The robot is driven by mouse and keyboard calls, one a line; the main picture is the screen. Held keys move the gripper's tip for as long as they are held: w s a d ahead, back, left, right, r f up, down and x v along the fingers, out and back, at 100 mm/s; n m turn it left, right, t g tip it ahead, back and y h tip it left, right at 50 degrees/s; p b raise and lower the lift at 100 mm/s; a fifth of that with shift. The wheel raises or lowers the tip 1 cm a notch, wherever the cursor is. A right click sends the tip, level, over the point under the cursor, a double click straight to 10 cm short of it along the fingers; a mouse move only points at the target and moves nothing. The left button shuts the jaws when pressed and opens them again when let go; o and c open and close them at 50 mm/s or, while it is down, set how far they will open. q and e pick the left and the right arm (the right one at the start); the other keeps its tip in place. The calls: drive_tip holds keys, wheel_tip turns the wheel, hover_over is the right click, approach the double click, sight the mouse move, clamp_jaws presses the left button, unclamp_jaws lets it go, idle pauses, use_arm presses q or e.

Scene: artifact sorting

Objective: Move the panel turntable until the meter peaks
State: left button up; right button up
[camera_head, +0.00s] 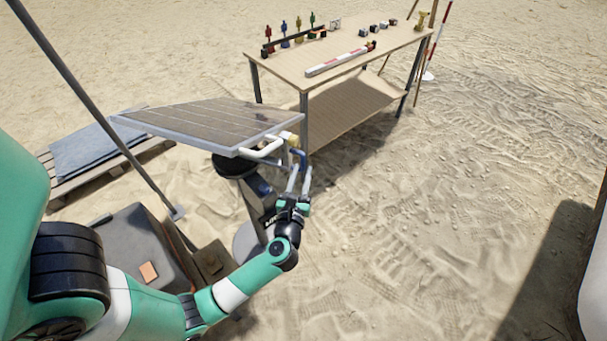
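The solar panel (210,124) sits tilted on a dark round turntable head (232,166) on a grey post, left of centre. A white bar handle (262,151) sticks out from the panel's right edge, with blue and yellow parts (298,154) beside it. My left gripper (300,170) is just below these parts, its two fingers pointing up with a gap between them. The fingertips are close to the blue part; I cannot tell whether they touch it. No meter reading can be made out. My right gripper is not in view.
A wooden table (345,65) behind holds small coloured figures, blocks and a red-and-white bar (340,60). A pallet with a blue-grey cover (88,150) lies at left. A grey case (140,245) stands near my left arm. Sand to the right is open.

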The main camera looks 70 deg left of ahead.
sight(302, 162)
use_arm(q)
drive_tip(key=w+a+f+b, duration=0.1)
drive_tip(key=a, duration=0.2)
drive_tip(key=w+a+f+b, duration=0.1)
drive_tip(key=a, duration=0.2)
drive_tip(key=w+a+f+b, duration=0.1)
drive_tip(key=w+a, duration=0.1)
drive_tip(key=a, duration=0.2)
drive_tip(key=shift+f, duration=0.35)
drive_tip(key=shift+w+a+r, duration=0.1)
drive_tip(key=shift+w+a, duration=0.2)
drive_tip(key=shift+a, duration=0.15)
clamp_jaws()
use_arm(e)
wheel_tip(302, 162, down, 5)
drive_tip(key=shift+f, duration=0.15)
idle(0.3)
